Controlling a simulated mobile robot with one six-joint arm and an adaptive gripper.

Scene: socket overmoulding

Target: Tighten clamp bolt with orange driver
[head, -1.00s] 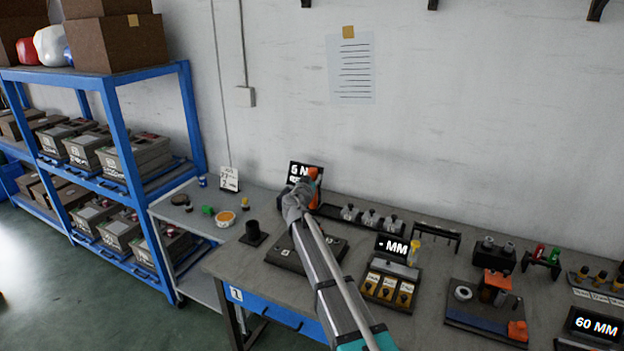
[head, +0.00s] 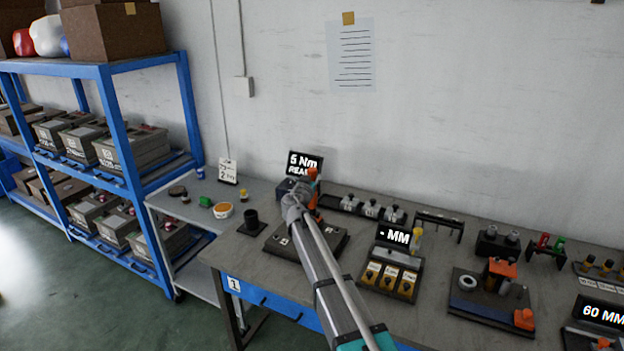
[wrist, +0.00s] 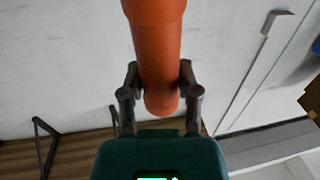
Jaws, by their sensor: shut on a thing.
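The orange driver (wrist: 158,50) fills the upper middle of the wrist view. My gripper (wrist: 160,78) is shut on it, with a finger on each side of the orange body. In the head view a small orange part of the driver (head: 312,174) shows above my gripper (head: 297,197), in front of a display (head: 305,163) that reads "5 Nm" with a partly covered second line. A dark plate (head: 285,246) lies below, partly hidden by my arm. The clamp bolt and the driver's tip are hidden, so contact cannot be seen.
A black cup-shaped part (head: 251,220) stands left of the plate. To the right are a "MM" gauge with yellow-tagged parts (head: 390,277), a rack of fittings (head: 367,208) and an orange-topped fixture (head: 500,270). A blue shelf (head: 110,120) stands at left.

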